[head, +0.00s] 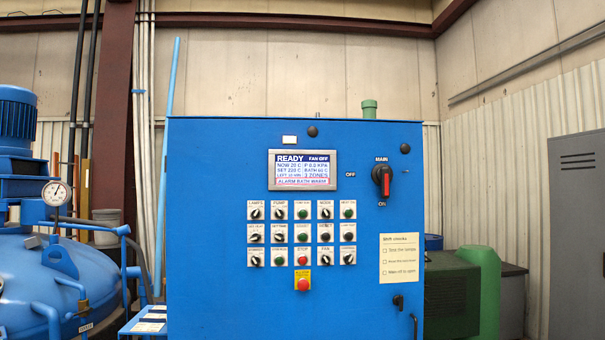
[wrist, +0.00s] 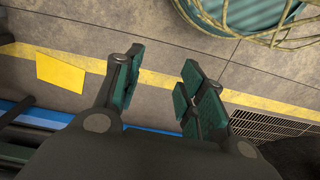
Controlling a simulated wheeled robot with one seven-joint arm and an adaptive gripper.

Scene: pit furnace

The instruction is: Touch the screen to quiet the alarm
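The screen (head: 303,170) is on the upper front of the blue control cabinet (head: 215,220) in the head view. My gripper (wrist: 158,88) shows only in the wrist view. Its two green-padded fingers are apart with nothing between them, above the concrete floor. The gripper is not in the head view, and the screen is not in the wrist view.
Below the screen are several knobs and buttons and a red emergency button (head: 302,284). A red main switch (head: 382,180) is at its right. A blue vessel (head: 60,285) stands left.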

